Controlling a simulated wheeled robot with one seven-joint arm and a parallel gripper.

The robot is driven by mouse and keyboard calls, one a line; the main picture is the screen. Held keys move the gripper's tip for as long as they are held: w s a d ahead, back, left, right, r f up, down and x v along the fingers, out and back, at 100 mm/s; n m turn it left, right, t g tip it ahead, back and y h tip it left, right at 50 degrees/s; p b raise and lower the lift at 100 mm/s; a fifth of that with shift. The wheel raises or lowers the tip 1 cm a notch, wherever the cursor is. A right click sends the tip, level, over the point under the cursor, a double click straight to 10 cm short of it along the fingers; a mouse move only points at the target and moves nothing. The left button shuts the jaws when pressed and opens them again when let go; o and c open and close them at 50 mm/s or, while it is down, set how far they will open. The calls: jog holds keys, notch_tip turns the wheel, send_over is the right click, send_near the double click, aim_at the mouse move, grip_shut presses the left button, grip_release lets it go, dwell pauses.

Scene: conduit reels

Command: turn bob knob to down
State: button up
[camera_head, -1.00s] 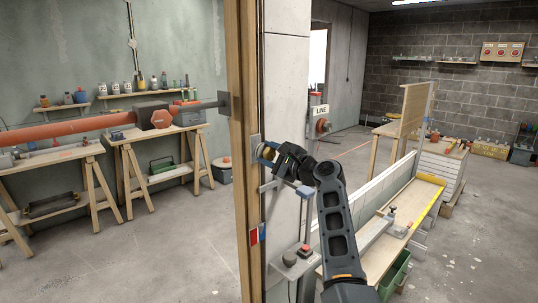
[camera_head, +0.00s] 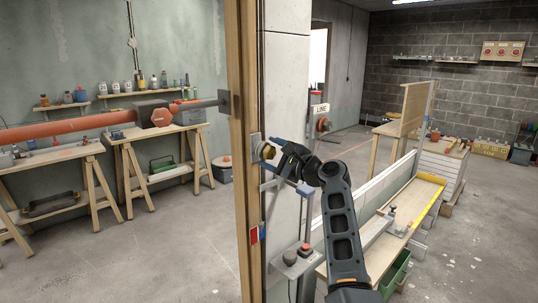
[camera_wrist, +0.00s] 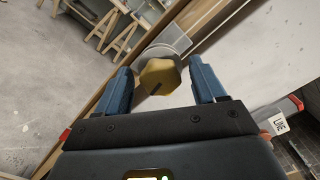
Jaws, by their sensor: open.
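A brass-coloured, many-sided knob (camera_head: 267,151) sits on a grey plate on the pillar beside the wooden post. In the wrist view the knob (camera_wrist: 160,77) shows a dark slot-like mark on its lower left part, with a round grey disc (camera_wrist: 163,54) behind it. My gripper (camera_head: 277,155) is open just to the right of the knob in the head view. In the wrist view its two blue fingers (camera_wrist: 161,68) stand on either side of the knob, with visible gaps. The fingers hold nothing.
The wooden post (camera_head: 242,130) rises just left of the knob. Below on the pillar are a grey box with a red button (camera_head: 305,247) and a red-blue tag (camera_head: 257,234).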

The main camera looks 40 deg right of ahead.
jog(key=s+b, duration=0.1)
jog(key=s, duration=0.5)
jog(key=shift+s+f, duration=0.15)
jog(key=shift+s, duration=0.1)
jog(key=shift+d, duration=0.1)
jog(key=s+a+f+n+g+h, duration=0.2)
jog(key=s+a+f+n, duration=0.4)
jog(key=s+f, duration=0.55)
jog(key=s+a+f+n+g+h, duration=0.15)
jog(key=s+a+f+n, duration=0.25)
jog(key=s+a+f, duration=0.55)
jog(key=s+a+r+n+y, duration=0.1)
jog(key=s+a+n, duration=0.3)
jog(key=s, duration=0.5)
jog(key=s+a+r+n+y, duration=0.1)
jog(key=s+a+r+n, duration=0.2)
jog(key=s, duration=0.7)
jog(key=s+a+r+n+y, duration=0.1)
jog(key=s+a+r+n, duration=0.1)
jog(key=s+a+n, duration=0.4)
jog(key=s+n, duration=0.1)
jog(key=s, duration=0.2)
jog(key=shift+s+a+r, duration=0.15)
jog(key=shift+s, duration=0.05)
